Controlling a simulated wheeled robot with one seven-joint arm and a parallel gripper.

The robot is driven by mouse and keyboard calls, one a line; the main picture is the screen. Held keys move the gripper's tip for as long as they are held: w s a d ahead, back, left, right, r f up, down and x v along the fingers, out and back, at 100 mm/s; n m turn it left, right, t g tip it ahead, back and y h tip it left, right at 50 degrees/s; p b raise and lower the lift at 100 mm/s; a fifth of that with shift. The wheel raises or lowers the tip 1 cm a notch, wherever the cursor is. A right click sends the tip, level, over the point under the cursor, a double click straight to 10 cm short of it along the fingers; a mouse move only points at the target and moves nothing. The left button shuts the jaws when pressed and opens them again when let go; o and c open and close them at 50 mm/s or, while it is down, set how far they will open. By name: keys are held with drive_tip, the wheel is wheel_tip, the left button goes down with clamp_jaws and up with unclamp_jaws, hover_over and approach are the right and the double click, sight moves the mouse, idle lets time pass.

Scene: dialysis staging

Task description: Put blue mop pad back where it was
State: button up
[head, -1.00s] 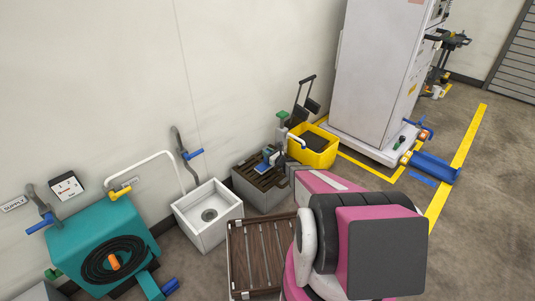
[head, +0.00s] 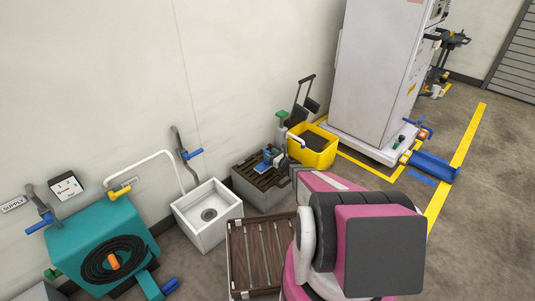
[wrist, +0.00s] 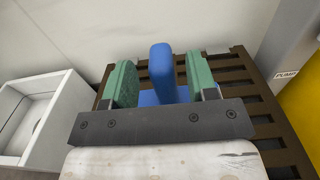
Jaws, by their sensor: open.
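A blue object with an upright bar (wrist: 161,72) and a lower, flatter blue part stands on a dark slatted grate (wrist: 247,72). It appears to be the blue mop pad, but its full shape is hidden. In the head view, the blue object (head: 272,157) is small and partly covered by my arm. My gripper (wrist: 163,85) has green-padded fingers, one on each side of the upright bar. The fingers are open, with a visible gap on both sides of the bar. My gripper's dark palm bar hides the lower part of the object.
The grate (head: 252,176) tops a grey box between a white sink (head: 213,235) and a yellow bucket (head: 322,158). A slatted wooden rack (head: 240,262) is in front. A tall white cabinet (head: 375,75) stands right of the bucket. A teal hose-reel unit (head: 75,235) is at left.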

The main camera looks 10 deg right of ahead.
drive_tip(key=v, duration=0.8)
drive_tip(key=s+a+r+n+g, duration=1.15)
drive_tip(key=s+r+n, duration=0.2)
drive_tip(key=n, duration=0.35)
drive_tip(key=s+d+r+n+g+h, duration=0.1)
drive_tip(key=s+d+r+n+h, duration=0.1)
drive_tip(key=s+r+n+h, duration=0.3)
drive_tip(key=s+d+r+n+g+h, duration=0.2)
drive_tip(key=s+r+n+h, duration=0.3)
drive_tip(key=s, duration=0.4)
drive_tip(key=shift+s+d+r+n+h, duration=0.35)
drive_tip(key=shift+d+r+n, duration=0.1)
drive_tip(key=shift+n, duration=0.45)
